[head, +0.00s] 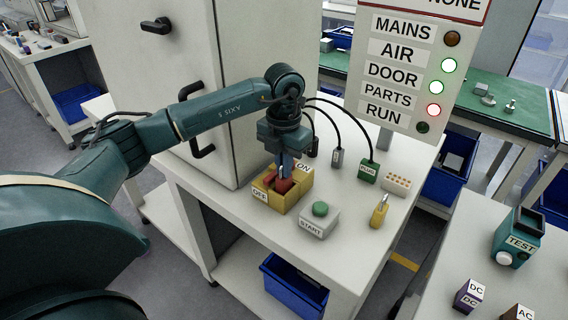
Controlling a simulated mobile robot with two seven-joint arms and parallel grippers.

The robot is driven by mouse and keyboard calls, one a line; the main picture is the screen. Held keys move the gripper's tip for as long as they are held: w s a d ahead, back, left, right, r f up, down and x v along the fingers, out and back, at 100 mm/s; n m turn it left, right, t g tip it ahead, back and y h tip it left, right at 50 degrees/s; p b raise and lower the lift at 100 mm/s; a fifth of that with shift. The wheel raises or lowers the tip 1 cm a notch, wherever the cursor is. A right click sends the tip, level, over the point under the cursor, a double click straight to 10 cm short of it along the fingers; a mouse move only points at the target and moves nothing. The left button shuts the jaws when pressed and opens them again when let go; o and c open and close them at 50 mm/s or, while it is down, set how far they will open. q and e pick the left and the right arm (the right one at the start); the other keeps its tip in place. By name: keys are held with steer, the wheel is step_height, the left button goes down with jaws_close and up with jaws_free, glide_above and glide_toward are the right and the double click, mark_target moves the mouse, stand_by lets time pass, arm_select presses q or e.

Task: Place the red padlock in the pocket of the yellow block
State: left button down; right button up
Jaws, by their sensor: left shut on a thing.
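The yellow block (292,202) sits on the white table, with an OFF label at its left end and an ON label at its right end. My left gripper (285,172) points down over the block and is shut on the red padlock (284,187). The red body shows low between the block's walls, in or just over the pocket. The fingers hide much of it, so I cannot tell whether it touches the bottom. My right gripper is not in view.
A grey START box with a green button (320,213) stands close in front of the block. A yellow padlock (379,211), a green plug (368,172) and a pale block with holes (397,184) are to the right. A cabinet (205,80) stands behind left.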

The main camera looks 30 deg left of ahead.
arm_select(q)
steer(key=shift+f, duration=0.2)
steer(key=c, duration=1.6)
jaws_free()
steer(key=shift+c, duration=0.2)
steer(key=shift+o, duration=0.4)
steer(key=shift+r, duration=0.25)
step_height(320, 180, up, 12)
